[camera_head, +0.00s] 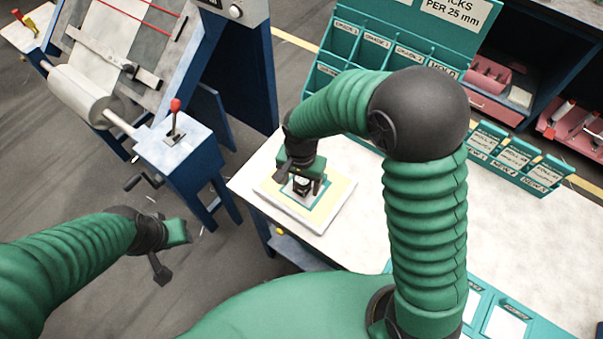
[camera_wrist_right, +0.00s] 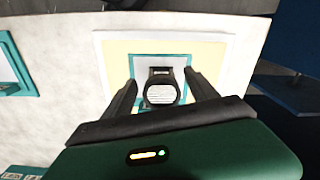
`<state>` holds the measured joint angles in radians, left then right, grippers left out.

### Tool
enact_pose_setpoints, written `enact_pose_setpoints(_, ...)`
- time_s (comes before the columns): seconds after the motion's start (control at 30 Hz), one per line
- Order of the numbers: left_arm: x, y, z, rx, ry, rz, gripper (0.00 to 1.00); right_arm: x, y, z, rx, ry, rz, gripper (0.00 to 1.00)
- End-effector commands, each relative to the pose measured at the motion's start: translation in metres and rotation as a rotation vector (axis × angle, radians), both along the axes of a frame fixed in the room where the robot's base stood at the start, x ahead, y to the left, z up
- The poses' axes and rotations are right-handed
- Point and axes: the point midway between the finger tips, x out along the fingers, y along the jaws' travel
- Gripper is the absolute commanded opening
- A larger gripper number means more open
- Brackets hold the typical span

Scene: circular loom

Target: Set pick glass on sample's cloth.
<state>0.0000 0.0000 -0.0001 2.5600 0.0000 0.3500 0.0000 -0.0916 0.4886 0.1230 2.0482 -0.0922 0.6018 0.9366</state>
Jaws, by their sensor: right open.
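The pick glass (camera_wrist_right: 161,92), a small black folding magnifier with a round lens, is at the sample, over its cloth inside a teal frame (camera_wrist_right: 205,60). It also shows in the head view (camera_head: 302,186), partly hidden by my gripper. The sample has a pale yellow border (camera_head: 333,194) and lies near the table's left corner. My right gripper (camera_wrist_right: 160,88) is open, with one finger on each side of the pick glass and visible gaps between. In the head view it points down over the sample (camera_head: 303,190). My left gripper (camera_head: 170,255) hangs away from the table; its jaw opening is unclear.
The white table (camera_head: 359,235) is clear around the sample. A teal labelled rack (camera_head: 372,48) stands at the back, with small labelled bins (camera_head: 515,160) to its right. Teal-framed cards (camera_head: 505,322) lie at the front right. A blue loom machine (camera_head: 180,150) stands left.

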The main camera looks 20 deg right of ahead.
Motion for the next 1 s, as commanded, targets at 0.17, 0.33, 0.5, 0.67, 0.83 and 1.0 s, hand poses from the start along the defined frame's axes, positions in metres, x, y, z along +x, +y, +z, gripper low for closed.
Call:
enact_pose_setpoints(0.17,0.000,0.000,-0.001,0.000,0.000,0.000,0.36,0.001,0.000,0.043,0.000,-0.008,-0.002,0.67)
enact_pose_setpoints(0.33,0.000,0.000,-0.002,0.000,0.000,0.000,0.36,0.000,-0.001,0.086,0.001,-0.006,-0.001,0.67)
enact_pose_setpoints(0.5,0.000,0.000,-0.003,0.000,0.000,0.000,0.36,0.000,-0.001,0.108,0.000,-0.002,0.001,0.67)
enact_pose_setpoints(0.67,0.000,0.000,-0.003,0.000,0.000,0.000,0.36,-0.025,-0.029,0.091,-0.006,-0.066,0.201,0.67)
enact_pose_setpoints(0.83,0.000,0.000,-0.002,0.000,0.000,0.000,0.36,-0.073,-0.068,0.060,-0.058,-0.188,0.549,0.67)
enact_pose_setpoints(1.0,0.000,0.000,-0.002,0.000,0.000,0.000,0.36,-0.086,-0.077,0.052,-0.086,-0.221,0.659,0.67)
